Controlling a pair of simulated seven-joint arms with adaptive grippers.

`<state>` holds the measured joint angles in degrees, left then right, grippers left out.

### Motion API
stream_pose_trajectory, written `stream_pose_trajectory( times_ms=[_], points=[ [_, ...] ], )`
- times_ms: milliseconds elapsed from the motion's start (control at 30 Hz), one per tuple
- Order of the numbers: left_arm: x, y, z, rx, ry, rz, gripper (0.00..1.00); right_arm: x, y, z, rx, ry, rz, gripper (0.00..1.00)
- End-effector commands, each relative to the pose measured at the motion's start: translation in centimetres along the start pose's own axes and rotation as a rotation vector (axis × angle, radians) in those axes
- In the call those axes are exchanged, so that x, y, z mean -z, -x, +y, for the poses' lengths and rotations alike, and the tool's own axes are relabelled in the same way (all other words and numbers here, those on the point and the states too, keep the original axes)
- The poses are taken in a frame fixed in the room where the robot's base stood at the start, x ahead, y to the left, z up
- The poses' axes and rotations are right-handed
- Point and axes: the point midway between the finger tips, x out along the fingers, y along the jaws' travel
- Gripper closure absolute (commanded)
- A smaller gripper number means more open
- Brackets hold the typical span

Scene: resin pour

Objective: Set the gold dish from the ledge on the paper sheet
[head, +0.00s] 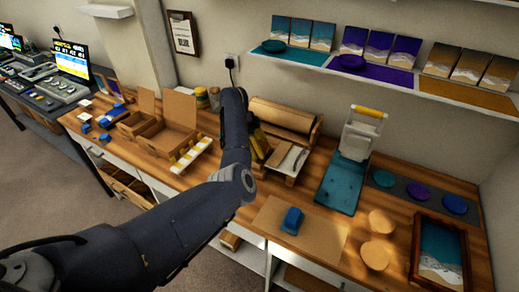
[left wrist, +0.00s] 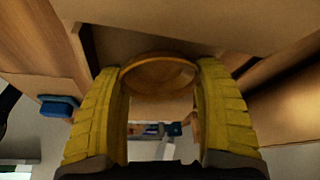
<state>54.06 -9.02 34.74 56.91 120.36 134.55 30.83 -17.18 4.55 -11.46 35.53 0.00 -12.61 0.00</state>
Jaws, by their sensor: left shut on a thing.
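My left gripper (head: 258,143) is over the back middle of the bench, by the paper roll. In the left wrist view its yellow fingers (left wrist: 162,90) are shut on the gold dish (left wrist: 160,75), which sits between the tips. In the head view the dish is hidden behind my arm. The brown paper sheet (head: 325,243) lies flat at the bench's front edge, with a blue block (head: 292,220) on it. The ledge (head: 450,97) on the back wall carries a teal dish, a purple dish and a bare gold mat (head: 485,99). My right gripper is not in view.
A paper roll (head: 282,113) stands behind the gripper. Right of the sheet are a teal board (head: 340,185) with a white press, two pale wooden discs (head: 375,254) and a framed picture (head: 440,255). Open cardboard boxes (head: 160,120) stand on the left.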

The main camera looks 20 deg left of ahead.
Motion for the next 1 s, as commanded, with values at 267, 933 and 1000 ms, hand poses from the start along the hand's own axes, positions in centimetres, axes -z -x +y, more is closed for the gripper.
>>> stream_pose_trajectory(
  times_ms=[267, 933, 1000],
  points=[
    [-0.33, -0.80, -0.01, 0.001, 0.001, 0.001, 0.62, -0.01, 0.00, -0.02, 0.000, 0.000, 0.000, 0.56],
    [-0.44, -1.00, 0.00, 0.001, 0.001, 0.000, 0.17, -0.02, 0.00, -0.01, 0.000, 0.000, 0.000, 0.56],
    [-0.38, -0.81, -0.01, 0.001, 0.001, 0.000, 0.17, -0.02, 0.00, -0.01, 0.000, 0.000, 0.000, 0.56]
  ],
)
